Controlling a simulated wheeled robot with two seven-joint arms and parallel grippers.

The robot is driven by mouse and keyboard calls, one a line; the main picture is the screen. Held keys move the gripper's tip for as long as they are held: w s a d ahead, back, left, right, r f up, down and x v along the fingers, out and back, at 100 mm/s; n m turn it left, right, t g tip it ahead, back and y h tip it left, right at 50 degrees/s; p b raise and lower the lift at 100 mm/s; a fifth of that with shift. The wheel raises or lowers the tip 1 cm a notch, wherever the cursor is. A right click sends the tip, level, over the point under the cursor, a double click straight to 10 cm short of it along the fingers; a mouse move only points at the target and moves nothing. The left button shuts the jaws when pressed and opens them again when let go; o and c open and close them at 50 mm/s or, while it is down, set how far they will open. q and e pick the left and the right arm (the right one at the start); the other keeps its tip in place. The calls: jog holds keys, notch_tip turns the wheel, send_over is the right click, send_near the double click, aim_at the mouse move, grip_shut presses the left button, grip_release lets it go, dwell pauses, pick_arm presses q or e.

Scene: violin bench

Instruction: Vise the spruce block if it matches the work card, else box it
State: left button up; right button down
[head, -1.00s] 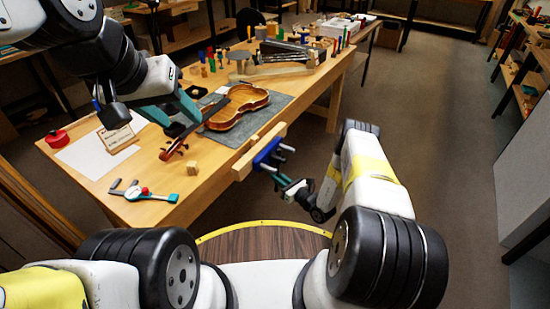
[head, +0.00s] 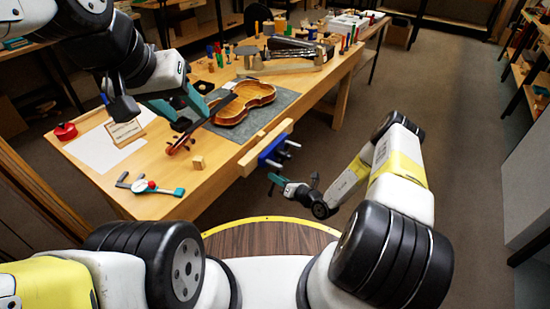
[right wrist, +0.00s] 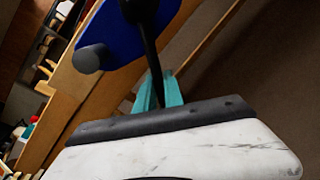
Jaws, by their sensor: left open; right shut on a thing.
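The small pale wooden block (head: 198,162) stands on the bench near its front edge, left of the vise. The work card (head: 125,131) leans on its stand at the bench's left; its writing is too small to read. The blue vise (head: 270,149) with a wooden jaw (head: 250,162) is on the bench's front edge. My left gripper (head: 191,118) is open and empty above the violin's neck end. My right gripper (head: 273,178) is below the vise, in front of the bench. In the right wrist view its teal fingers (right wrist: 160,92) close around a dark rod (right wrist: 150,45) by the vise's blue plate (right wrist: 118,40).
A violin (head: 245,103) lies on a grey mat (head: 283,100). A dial gauge (head: 152,187), a white sheet (head: 95,150) and a red round item (head: 65,131) are at the left. Tools and white boxes (head: 350,22) crowd the far end.

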jog(key=shift+d, duration=0.15)
jog(key=c, duration=1.5)
grip_release()
jog(key=shift+o, duration=0.2)
jog(key=shift+s, duration=0.15)
jog(key=v, duration=0.7)
jog(key=shift+s+d, duration=0.25)
